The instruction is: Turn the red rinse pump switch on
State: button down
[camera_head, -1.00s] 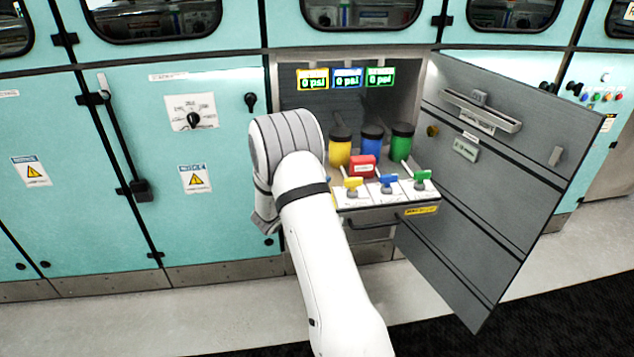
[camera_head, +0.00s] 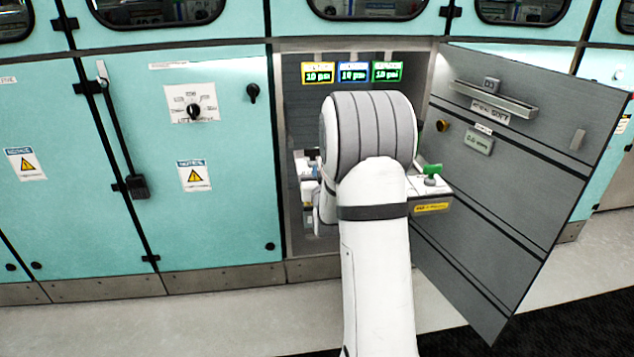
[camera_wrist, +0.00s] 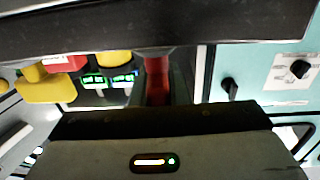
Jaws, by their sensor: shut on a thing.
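The red switch (camera_wrist: 157,88) shows in the wrist view as a narrow upright red handle between the two dark jaws of my gripper (camera_wrist: 158,76). My gripper is shut on it. Its ends are partly covered by the jaws, so I cannot tell its exact turn position. In the head view the switch and my gripper are hidden behind my arm, which reaches into the open cabinet.
A green valve handle (camera_head: 432,170) shows right of my arm on the pulled-out panel. Three displays (camera_head: 353,72) glow at the cabinet's top and read about 10 psi. The open grey door (camera_head: 500,200) stands at right. Yellow handles (camera_wrist: 50,90) are close left in the wrist view.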

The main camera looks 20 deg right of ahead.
jog(key=shift+w+a+r+n+y+b, duration=0.15)
jog(key=shift+n+y+b, duration=0.25)
jog(key=shift+y, duration=0.2)
jog(key=c, duration=1.4)
grip_release()
jog(key=p+v, duration=0.1)
jog(key=v, duration=0.7)
jog(key=shift+f, duration=0.25)
jog(key=shift+w+r, duration=0.1)
